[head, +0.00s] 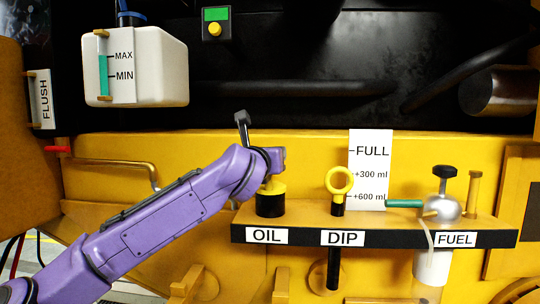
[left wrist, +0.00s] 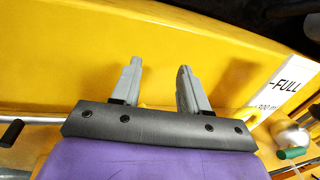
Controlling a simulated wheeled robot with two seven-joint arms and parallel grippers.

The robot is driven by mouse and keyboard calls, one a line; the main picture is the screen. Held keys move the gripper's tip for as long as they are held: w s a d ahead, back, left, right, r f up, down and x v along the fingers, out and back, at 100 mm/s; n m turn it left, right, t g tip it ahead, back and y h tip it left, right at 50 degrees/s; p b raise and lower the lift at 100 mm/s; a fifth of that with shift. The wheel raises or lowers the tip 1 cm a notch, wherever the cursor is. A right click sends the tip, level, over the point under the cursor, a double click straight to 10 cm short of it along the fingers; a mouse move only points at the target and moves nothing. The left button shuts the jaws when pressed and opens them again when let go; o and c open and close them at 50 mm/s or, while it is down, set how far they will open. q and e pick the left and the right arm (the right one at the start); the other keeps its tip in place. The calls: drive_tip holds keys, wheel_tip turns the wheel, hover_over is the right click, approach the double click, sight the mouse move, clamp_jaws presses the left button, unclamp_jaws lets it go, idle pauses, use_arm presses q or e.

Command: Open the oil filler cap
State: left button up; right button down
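The oil filler cap (head: 272,187) is yellow on a black neck, upright behind the OIL label (head: 267,236) at the left end of the shelf. My purple left arm crosses in front of it and hides part of its top. My left gripper (head: 243,119) is above and slightly left of the cap, with a dark finger pointing up. In the left wrist view its two grey fingers (left wrist: 160,72) stand apart with nothing gripped between them. A small yellow bit (left wrist: 143,105) shows low between them; I cannot tell what it is. My right gripper is in neither view.
Right of the cap stand the yellow dipstick ring (head: 339,181) and the fuel filter (head: 442,208) with a green lever (head: 404,204). A FULL scale card (head: 369,168) is behind them. A white tank (head: 136,66) is at upper left; a bent handle (head: 130,166) lies along the yellow panel.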

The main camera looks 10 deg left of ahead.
use_arm(q)
drive_tip(key=shift+s, duration=0.25)
drive_tip(key=s+a+b, duration=0.2)
drive_tip(key=s+b, duration=0.3)
drive_tip(key=s, duration=0.5)
drive_tip(key=shift+r, duration=0.1)
